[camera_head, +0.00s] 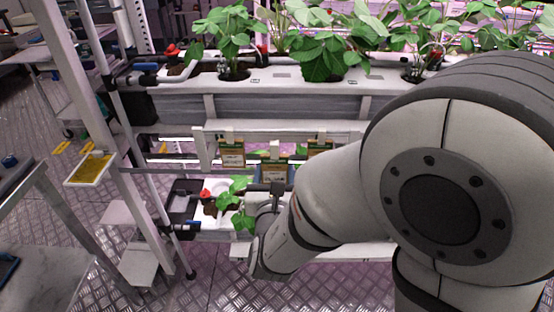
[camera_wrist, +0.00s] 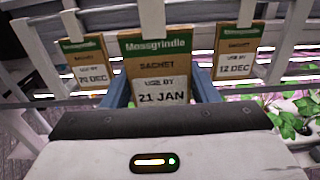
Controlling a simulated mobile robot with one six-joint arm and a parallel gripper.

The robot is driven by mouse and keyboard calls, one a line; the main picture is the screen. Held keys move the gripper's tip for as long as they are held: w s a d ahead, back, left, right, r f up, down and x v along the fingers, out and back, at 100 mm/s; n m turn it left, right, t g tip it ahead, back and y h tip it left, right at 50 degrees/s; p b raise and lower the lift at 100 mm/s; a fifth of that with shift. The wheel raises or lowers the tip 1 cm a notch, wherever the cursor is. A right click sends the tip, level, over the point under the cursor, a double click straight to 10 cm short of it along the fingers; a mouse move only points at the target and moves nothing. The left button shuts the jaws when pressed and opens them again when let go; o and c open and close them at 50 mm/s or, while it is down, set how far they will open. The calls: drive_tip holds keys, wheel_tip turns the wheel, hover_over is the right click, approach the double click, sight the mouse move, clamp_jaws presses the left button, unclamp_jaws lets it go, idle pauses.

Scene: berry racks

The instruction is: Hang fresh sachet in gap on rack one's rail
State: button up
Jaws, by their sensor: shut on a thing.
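My gripper (camera_wrist: 160,90) has blue fingers on either side of a brown and green sachet (camera_wrist: 160,68) marked "USE BY 21 JAN", and is shut on it. In the head view my gripper (camera_head: 275,180) and the held sachet (camera_head: 274,171) are in front of the rack, partly hidden by my arm. A white hook rises from the sachet's top; I cannot tell whether it rests on the rail (camera_wrist: 105,18). Sachets marked "DEC" (camera_wrist: 82,62) on the left and "12 DEC" (camera_wrist: 238,50) on the right hang on white hooks. They also show in the head view (camera_head: 231,154) (camera_head: 320,147).
A planting trough (camera_head: 290,82) with leafy plants runs above the rail. A lower plant (camera_head: 234,192) with a red fruit stands left of my gripper. Patterned floor shows below.

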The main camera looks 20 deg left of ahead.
drive_tip(key=shift+w, duration=0.25)
drive_tip(key=x, duration=0.6)
drive_tip(key=shift+w+f, duration=0.3)
drive_tip(key=shift+f, duration=0.1)
drive_tip(key=shift+a, duration=0.1)
drive_tip(key=o, duration=0.8)
drive_tip(key=shift+o, duration=0.2)
drive_tip(key=shift+s, duration=0.1)
